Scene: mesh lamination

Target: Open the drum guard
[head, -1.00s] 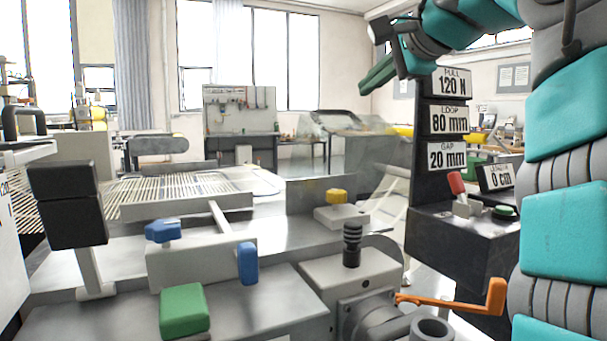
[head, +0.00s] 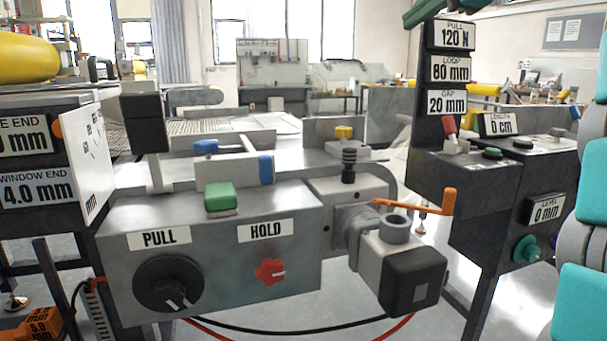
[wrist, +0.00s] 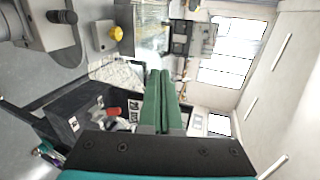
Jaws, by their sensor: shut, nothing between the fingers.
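A clear, see-through panel that looks like the drum guard (head: 352,84) stands behind the machine's bench in the head view. Its hinge and handle are not clear to me. A clear surface (wrist: 152,38) also shows beyond my fingertips in the wrist view, perhaps the same guard. My gripper (wrist: 160,73) has green fingers pressed together, empty and apart from the machine. In the head view only a green part of my gripper (head: 428,12) shows at the top edge, above the sign post.
A black sign post (head: 447,65) and control box (head: 490,185) stand at right. An orange crank handle (head: 450,201) juts out at the bench's right end. The PULL and HOLD panel (head: 210,250) faces me. Open floor shows between the bench and control box.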

